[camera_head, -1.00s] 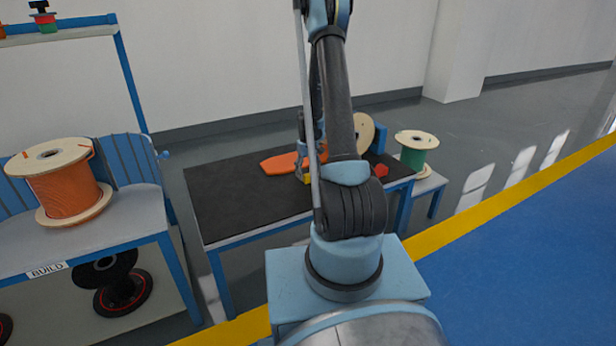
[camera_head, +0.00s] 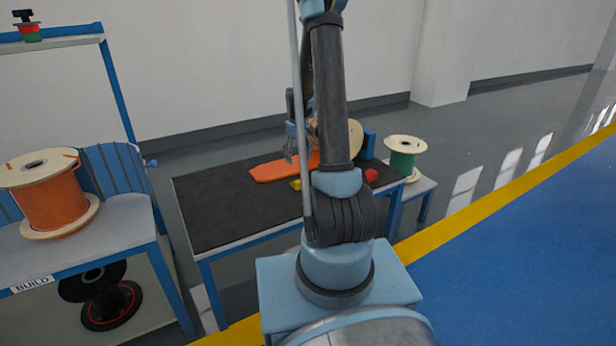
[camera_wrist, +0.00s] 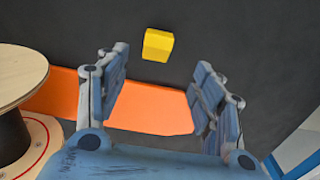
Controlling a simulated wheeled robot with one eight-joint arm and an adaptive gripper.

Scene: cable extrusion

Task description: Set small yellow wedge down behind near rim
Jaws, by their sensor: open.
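The small yellow wedge (camera_head: 296,184) lies on the black tabletop, beside the near side of an orange board. In the wrist view the wedge (camera_wrist: 158,45) shows whole, with black surface around it, just past the fingertips and between their lines. My gripper (camera_wrist: 161,62) is open, with nothing between its fingers. In the head view my gripper (camera_head: 291,152) hangs above the table, higher than the wedge, partly hidden by my arm. The table's near rim (camera_head: 250,235) runs along its front, partly behind my arm.
The orange board (camera_head: 270,171) lies on the table and passes under my fingers in the wrist view. A red block (camera_head: 371,175) sits right of my arm, near a wooden reel (camera_head: 355,138). A green spool (camera_head: 405,150) stands farther right. The table's left part is clear.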

